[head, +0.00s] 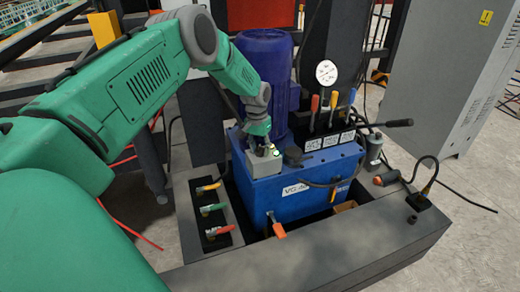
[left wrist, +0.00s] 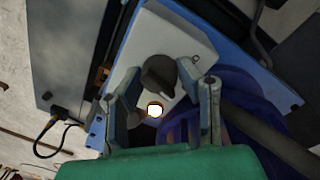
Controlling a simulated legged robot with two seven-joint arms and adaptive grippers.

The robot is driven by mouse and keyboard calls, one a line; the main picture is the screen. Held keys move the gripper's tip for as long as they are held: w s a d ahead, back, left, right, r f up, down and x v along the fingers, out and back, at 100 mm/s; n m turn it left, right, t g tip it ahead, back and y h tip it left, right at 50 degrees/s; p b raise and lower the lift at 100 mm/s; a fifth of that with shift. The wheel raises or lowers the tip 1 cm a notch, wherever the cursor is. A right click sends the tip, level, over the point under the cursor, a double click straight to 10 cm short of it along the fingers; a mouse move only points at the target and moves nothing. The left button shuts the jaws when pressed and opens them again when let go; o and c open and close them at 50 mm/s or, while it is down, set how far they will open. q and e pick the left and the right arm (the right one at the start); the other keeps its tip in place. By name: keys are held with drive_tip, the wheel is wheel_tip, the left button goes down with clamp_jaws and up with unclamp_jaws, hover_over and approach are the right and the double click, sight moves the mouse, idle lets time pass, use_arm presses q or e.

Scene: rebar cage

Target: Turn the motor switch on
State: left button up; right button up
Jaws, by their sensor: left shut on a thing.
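The motor switch is a dark round knob (left wrist: 158,73) on the face of a light grey box (head: 264,173), which stands at the left end of the blue hydraulic unit (head: 290,196). My left gripper (head: 261,146) reaches down onto the box from above. In the left wrist view its two fingers (left wrist: 166,88) are closed in on either side of the knob and grip it. A bright round lamp (left wrist: 155,110) glows on the box beside the knob. In the head view the gripper hides the knob. My right gripper is in neither view.
A blue motor (head: 264,80) stands close behind my left gripper. Levers with coloured grips (head: 325,103) and a gauge (head: 326,73) are to its right. Coloured valve handles (head: 215,209) sit at the left, and a grey cabinet (head: 445,75) stands at the right.

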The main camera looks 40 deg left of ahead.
use_arm(q)
drive_tip(key=m, duration=0.6)
drive_tip(key=shift+f, duration=0.1)
idle(0.5)
drive_tip(key=o, duration=1.1)
drive_tip(key=shift+a, duration=0.1)
drive_tip(key=shift+o, duration=0.2)
wheel_tip(320, 180, up, 12)
drive_tip(key=shift+w+a, duration=0.25)
drive_tip(key=shift+a, duration=0.15)
drive_tip(key=shift+f, duration=0.1)
